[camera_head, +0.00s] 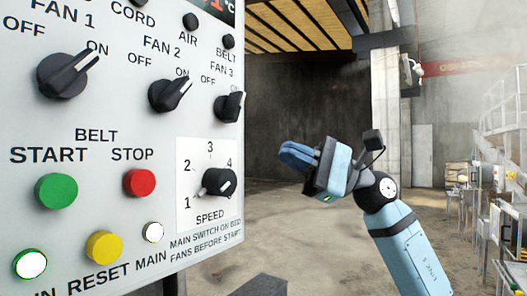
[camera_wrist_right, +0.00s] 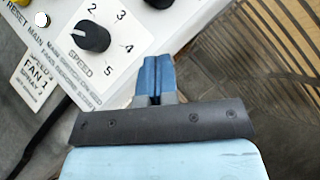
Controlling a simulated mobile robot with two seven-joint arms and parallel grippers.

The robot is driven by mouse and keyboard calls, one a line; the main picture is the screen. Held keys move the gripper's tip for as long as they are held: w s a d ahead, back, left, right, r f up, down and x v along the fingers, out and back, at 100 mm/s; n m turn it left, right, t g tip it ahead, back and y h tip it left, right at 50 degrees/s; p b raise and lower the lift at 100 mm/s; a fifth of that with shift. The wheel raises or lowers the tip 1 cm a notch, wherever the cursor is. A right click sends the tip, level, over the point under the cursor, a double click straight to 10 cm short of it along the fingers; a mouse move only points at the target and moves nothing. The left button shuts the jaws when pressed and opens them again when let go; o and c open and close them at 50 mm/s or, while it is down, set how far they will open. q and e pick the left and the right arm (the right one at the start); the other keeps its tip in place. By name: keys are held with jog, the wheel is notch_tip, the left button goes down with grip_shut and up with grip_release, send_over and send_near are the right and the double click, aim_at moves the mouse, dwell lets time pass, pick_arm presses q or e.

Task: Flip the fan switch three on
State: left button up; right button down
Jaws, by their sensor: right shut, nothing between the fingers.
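The fan 3 switch (camera_head: 230,106) is a black rotary knob near the right edge of the grey control panel (camera_head: 110,118). Its pointer is turned up and right, away from its OFF label, much like the pointers of the fan 1 knob (camera_head: 62,76) and fan 2 knob (camera_head: 168,94). My right gripper (camera_head: 287,153) is off the panel's right side, lower than the fan 3 switch and apart from it. Its blue fingers are shut and empty; they also show in the right wrist view (camera_wrist_right: 157,72). The fan 3 switch is not seen there. My left gripper is not in view.
The speed knob (camera_head: 217,182) sits below the fan 3 switch. Green start (camera_head: 56,191), red stop (camera_head: 139,182) and yellow (camera_head: 104,247) buttons are lower on the panel. A railing (camera_head: 500,112) stands at far right. Free space lies right of the panel.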

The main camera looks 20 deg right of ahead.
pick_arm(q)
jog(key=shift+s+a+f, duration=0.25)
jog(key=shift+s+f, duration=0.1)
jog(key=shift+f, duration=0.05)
pick_arm(e)
jog(key=v, duration=0.4)
jog(key=shift+s+d+r, duration=0.15)
jog(key=shift+s+d, duration=0.2)
jog(key=shift+d, duration=0.05)
